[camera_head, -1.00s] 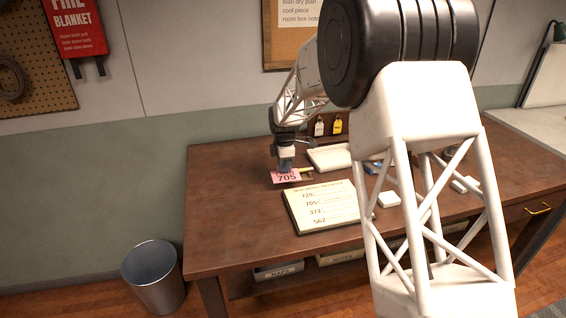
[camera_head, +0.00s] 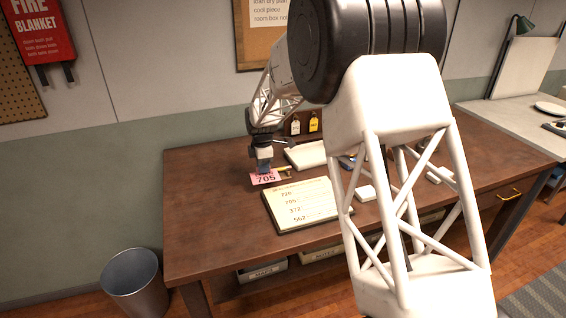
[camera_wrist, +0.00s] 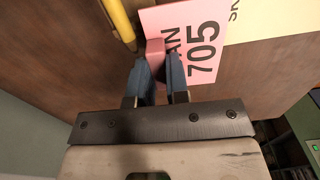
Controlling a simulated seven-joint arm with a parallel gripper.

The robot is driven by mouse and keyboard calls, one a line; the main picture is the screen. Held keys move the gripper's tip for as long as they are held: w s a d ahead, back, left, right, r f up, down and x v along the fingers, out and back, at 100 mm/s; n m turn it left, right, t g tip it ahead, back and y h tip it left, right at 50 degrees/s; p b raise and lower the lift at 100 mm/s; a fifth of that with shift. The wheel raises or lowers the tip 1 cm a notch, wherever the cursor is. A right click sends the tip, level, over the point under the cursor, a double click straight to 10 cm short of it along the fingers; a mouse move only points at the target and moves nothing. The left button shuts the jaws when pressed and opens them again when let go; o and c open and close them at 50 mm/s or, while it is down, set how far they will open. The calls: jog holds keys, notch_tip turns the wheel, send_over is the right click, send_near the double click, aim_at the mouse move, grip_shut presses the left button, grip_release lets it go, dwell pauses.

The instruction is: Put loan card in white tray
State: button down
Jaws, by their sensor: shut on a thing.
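The pink loan card (camera_head: 265,179), printed 705, is at the left part of the brown table, just behind the left corner of a listing board. In the wrist view the card (camera_wrist: 190,40) has a small pink raised block (camera_wrist: 155,55) at its edge. My gripper (camera_head: 264,166) points down there; in the wrist view its two blue fingers (camera_wrist: 158,72) are shut on that block. I cannot tell whether the card touches the table. The white tray (camera_head: 303,158) lies behind and to the right of the card, partly hidden by my arm.
A listing board (camera_head: 300,205) with numbers lies in front of the card. A yellow rod-like thing (camera_wrist: 117,20) lies close beside the card. A small white block (camera_head: 365,193) sits right of the board. Tags (camera_head: 313,123) hang at the back. The table's left side is clear.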

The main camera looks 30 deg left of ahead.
jog(key=shift+w+d+m, duration=0.45)
jog(key=shift+d+m, duration=0.05)
jog(key=shift+d, duration=0.05)
jog(key=w+d+m, duration=0.3)
jog(key=d+m, duration=0.1)
jog(key=d, duration=0.1)
jog(key=w+d+m, duration=0.3)
jog(key=d+m, duration=0.2)
jog(key=d, duration=0.1)
jog(key=w+d+m, duration=0.3)
jog(key=d+m, duration=0.2)
jog(key=d, duration=0.1)
jog(key=shift+w+r, duration=0.35)
jog(key=shift+w+d+m, duration=0.35)
jog(key=shift+d+m, duration=0.4)
jog(key=shift+m, duration=0.05)
send_over(318, 157)
jog(key=shift+w+d+f, duration=0.1)
jog(key=shift+f, duration=0.65)
jog(key=shift+f, duration=1.75)
